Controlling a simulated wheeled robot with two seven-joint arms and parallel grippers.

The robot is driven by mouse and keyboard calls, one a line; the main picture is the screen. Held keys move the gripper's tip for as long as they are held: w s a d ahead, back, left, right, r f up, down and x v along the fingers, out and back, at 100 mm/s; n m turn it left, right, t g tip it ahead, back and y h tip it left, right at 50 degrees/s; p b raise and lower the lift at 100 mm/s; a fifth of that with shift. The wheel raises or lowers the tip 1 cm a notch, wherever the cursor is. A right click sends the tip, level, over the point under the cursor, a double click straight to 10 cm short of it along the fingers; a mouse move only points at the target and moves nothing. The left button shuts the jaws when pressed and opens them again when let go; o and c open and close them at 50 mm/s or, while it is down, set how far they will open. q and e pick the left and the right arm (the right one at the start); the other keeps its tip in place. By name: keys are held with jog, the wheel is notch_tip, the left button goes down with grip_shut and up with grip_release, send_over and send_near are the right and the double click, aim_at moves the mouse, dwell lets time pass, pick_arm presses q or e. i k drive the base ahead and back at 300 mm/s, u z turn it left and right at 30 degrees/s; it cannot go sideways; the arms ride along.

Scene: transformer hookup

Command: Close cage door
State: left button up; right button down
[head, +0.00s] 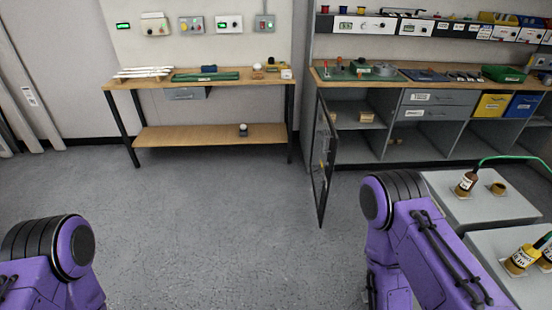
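The cage door (322,160) is a dark-framed, see-through panel at the left end of the right-hand workbench. It stands swung open, jutting out from the bench front toward me, and its lower corner hangs over the grey floor. Behind it is an open compartment (358,143) with a small tan item on its shelf. My purple left arm shows at the lower left, and my purple right arm shows at the lower right, right of the door and apart from it. Neither gripper shows; both are outside the view or hidden by the arms.
Two grey-topped blocks at the right carry a brown terminal (466,184) with a green cable and a yellow terminal (522,259). A wooden table (205,138) stands at the back left. The right bench has drawers (437,98) and bins. Floor in the middle is clear.

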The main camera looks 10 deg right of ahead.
aim_at(332, 151)
jog(key=z, duration=0.6)
jog(key=i, duration=1.15)
jog(key=u, duration=0.8)
